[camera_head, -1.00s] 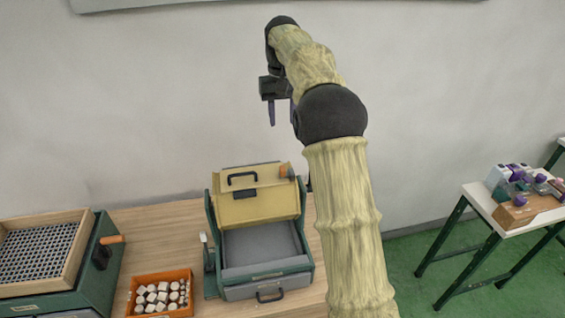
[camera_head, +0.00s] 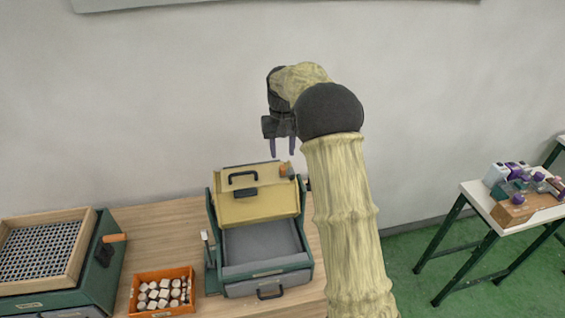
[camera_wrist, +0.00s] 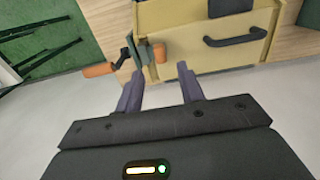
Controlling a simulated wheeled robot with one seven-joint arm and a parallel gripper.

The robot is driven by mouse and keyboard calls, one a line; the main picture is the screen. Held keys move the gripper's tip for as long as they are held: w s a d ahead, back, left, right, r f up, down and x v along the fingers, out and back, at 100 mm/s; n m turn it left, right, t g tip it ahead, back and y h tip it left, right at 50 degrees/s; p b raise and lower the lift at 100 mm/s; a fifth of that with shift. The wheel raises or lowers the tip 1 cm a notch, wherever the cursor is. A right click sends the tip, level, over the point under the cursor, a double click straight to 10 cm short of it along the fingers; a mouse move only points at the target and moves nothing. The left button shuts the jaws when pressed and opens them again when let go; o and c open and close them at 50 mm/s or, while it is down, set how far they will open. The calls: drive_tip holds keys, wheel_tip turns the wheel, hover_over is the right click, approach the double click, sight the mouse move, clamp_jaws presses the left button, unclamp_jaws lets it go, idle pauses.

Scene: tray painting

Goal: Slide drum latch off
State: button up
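A green machine (camera_head: 209,215) with a raised yellow lid (camera_head: 255,205) stands on the table. The lid has a black handle (camera_head: 243,177), a dark block (camera_head: 246,192) and an orange knob (camera_head: 286,170) at its upper right corner. In the wrist view the orange knob (camera_wrist: 159,52) sits at the lid's edge, beside a dark bracket with an orange grip (camera_wrist: 98,70). I cannot tell for certain which part is the drum latch. My gripper (camera_head: 283,150) is open and empty above the lid, pointing down, apart from it. Its fingers (camera_wrist: 160,82) show in the wrist view.
An orange bin (camera_head: 160,313) of pale pieces stands left of the machine. A green box with a wood-framed mesh tray (camera_head: 90,225) is at far left. A small white-topped table (camera_head: 480,197) with bottles stands at right. The wall is close behind.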

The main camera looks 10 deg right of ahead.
sight(282, 167)
wheel_tip(282, 167, down, 6)
drive_tip(key=shift+f+p, duration=0.2)
drive_tip(key=shift+p, duration=0.65)
drive_tip(key=shift+c, duration=0.5)
clamp_jaws()
